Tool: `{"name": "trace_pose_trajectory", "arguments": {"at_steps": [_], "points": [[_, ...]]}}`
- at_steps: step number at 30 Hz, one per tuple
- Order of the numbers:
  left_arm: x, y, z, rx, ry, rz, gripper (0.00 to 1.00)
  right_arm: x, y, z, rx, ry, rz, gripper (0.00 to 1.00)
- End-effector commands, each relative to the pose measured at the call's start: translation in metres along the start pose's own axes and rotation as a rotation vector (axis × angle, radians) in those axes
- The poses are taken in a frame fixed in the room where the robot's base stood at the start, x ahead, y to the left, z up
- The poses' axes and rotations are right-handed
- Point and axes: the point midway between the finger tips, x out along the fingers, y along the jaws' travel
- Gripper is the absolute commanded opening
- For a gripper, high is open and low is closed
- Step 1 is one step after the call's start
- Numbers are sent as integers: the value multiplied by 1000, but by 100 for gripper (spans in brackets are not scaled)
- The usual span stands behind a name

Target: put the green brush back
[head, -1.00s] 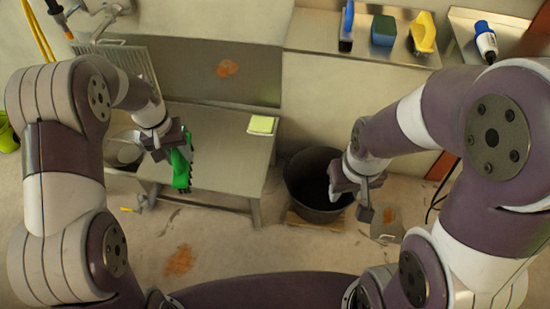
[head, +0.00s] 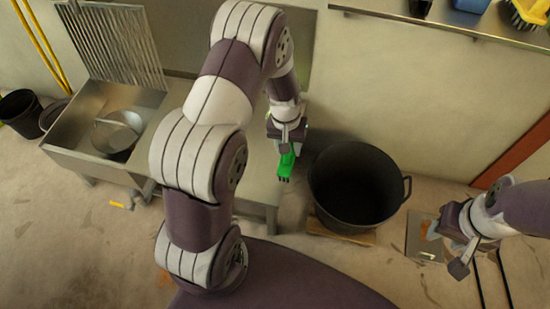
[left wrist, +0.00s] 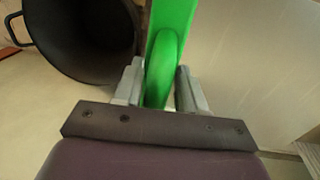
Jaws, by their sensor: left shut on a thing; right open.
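The green brush (head: 286,164) is in my left gripper (head: 287,146), which is shut on it. It hangs over the right end of the steel table (head: 257,190), left of the black tub. In the left wrist view the brush's green body (left wrist: 168,45) rises between the two fingers of the left gripper (left wrist: 160,88). Its far end is out of that view. My right gripper (head: 452,250) is open and empty at the right, above the floor near a grey floor plate.
A black tub (head: 356,188) stands on a wooden base right of the table. A steel sink (head: 72,149) with a pot is at the left. A wall shelf (head: 450,27) at the top right holds a blue block (head: 473,4) and a yellow brush (head: 530,12), partly cut off.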

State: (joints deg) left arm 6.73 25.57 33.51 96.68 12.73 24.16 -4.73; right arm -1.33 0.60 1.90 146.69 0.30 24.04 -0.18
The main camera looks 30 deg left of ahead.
Motion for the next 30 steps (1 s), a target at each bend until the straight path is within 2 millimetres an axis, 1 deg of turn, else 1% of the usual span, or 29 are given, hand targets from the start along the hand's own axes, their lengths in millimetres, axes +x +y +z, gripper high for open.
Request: {"name": "trace_pose_trajectory", "arguments": {"at_steps": [1, 3, 7, 10, 15, 16, 20, 26, 27, 29, 30], "points": [[14, -15, -3, -6, 1, 0, 10, 14, 0, 2, 0, 0, 0, 43], [21, -32, -7, -5, 2, 0, 10, 20, 0, 2, 0, 0, 0, 43], [27, -51, -11, -1, 2, 0, 10, 26, 0, 3, 0, 0, 0, 43], [34, -56, -11, 1, 2, 0, 10, 30, 0, 4, 0, 0, 0, 43], [67, -58, -11, 2, -1, 1, 10, 51, 0, 6, 0, 0, 0, 43], [69, -58, -11, 1, 1, 1, 10, 52, 0, 6, 0, 0, 0, 43], [66, -58, -11, 1, 2, 1, 10, 48, 0, 6, 0, 0, 0, 43], [69, -58, -11, 1, 1, 1, 10, 50, 0, 6, 0, 0, 0, 43], [69, -58, -11, 1, 1, 1, 47, 50, 0, 6, 0, 0, 0, 43], [69, -58, -11, 1, 1, 1, 66, 50, 0, 6, 0, 0, 0, 43], [69, -58, -11, 2, 1, 1, 66, 50, 0, 6, 0, 0, 0, 43]]}}
